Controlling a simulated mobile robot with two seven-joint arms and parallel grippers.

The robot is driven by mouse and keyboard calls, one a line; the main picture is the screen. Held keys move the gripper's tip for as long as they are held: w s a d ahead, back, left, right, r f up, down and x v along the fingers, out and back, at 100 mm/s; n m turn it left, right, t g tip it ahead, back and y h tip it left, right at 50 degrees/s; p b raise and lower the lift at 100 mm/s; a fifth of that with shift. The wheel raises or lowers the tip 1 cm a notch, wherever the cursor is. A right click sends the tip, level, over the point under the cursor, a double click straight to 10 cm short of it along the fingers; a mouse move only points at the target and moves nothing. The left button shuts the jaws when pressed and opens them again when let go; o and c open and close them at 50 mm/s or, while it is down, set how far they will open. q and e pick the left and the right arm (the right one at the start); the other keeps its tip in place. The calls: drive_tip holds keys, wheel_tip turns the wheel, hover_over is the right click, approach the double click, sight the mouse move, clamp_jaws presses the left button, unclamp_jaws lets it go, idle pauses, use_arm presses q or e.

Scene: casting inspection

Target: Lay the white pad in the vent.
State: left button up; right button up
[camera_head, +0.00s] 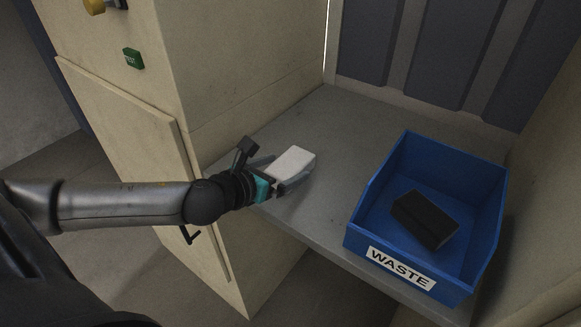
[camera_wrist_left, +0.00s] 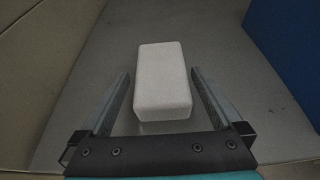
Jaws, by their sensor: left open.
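The white pad (camera_head: 293,161) is a pale block lying on the grey shelf (camera_head: 328,120). My left gripper (camera_head: 287,172) is open, with its fingers on either side of the pad. In the left wrist view the pad (camera_wrist_left: 162,82) lies lengthwise between the two open fingers (camera_wrist_left: 160,95), with a gap on each side. Its far end reaches beyond the fingertips. I cannot make out a vent in either view. My right gripper is not in view.
A blue bin (camera_head: 364,212) labelled WASTE stands on the shelf to the right, with a dark block (camera_head: 425,218) inside. A beige cabinet (camera_head: 235,60) with a green button box (camera_head: 132,58) rises at left. Free shelf lies behind the pad.

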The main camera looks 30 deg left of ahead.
sight(296, 160)
use_arm(q)
drive_tip(key=shift+w+d, duration=0.15)
drive_tip(key=shift+w, duration=0.35)
drive_tip(key=shift+x, duration=0.95)
drive_tip(key=shift+f, duration=0.15)
drive_tip(key=shift+c, duration=0.4)
drive_tip(key=c, duration=1.2)
drive_tip(key=shift+c, duration=0.2)
